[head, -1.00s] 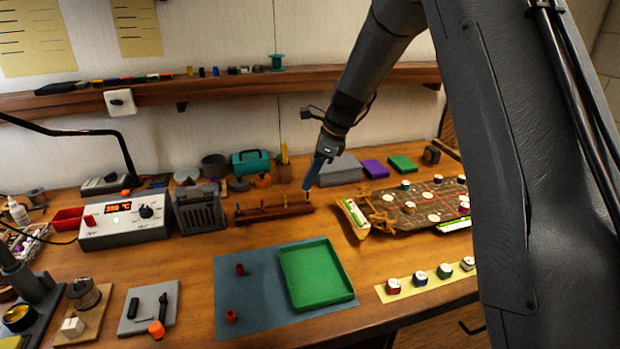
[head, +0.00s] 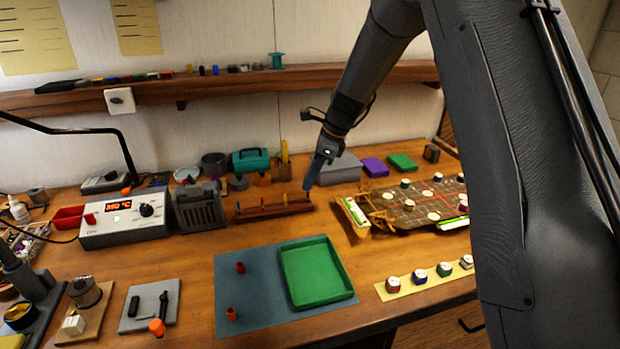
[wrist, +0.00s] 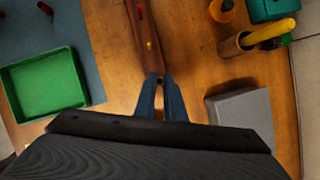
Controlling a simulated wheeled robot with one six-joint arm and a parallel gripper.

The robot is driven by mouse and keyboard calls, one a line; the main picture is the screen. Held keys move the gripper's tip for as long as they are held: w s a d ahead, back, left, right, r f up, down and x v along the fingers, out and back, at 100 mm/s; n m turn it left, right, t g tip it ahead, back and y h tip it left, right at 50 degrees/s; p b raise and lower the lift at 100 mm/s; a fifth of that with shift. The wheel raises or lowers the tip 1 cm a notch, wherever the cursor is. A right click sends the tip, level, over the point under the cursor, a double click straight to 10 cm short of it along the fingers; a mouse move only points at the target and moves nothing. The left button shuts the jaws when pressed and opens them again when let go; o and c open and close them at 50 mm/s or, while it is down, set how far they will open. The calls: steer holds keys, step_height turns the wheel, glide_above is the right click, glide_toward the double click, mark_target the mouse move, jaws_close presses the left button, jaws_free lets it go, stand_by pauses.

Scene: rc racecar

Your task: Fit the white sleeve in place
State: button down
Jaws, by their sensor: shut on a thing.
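My gripper (head: 308,188) reaches down at the right end of a long red-brown wooden rack (head: 275,209). In the wrist view my gripper (wrist: 160,80) has its blue fingers closed together at the near end of the rack (wrist: 150,60). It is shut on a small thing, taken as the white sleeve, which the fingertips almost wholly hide. I cannot tell how far it sits on or above the rack. A yellow piece (wrist: 149,45) and a red piece (wrist: 140,11) stand along the rack, apart from the fingers.
A grey box (head: 339,170) stands close right of my gripper. A pencil cup (head: 284,172) and a teal case (head: 250,161) are behind the rack. In front lie a blue-grey mat (head: 232,290) with red sleeves (head: 240,268) and a green tray (head: 316,275).

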steer(key=shift+f+b, duration=0.55)
steer(key=shift+f, duration=1.35)
steer(key=c, duration=1.4)
jaws_free()
steer(key=shift+o, duration=0.2)
steer(key=shift+r, duration=0.15)
steer(key=p+v, duration=0.6)
steer(key=v, duration=0.2)
steer(key=shift+a+r, duration=0.2)
steer(key=shift+r, duration=0.2)
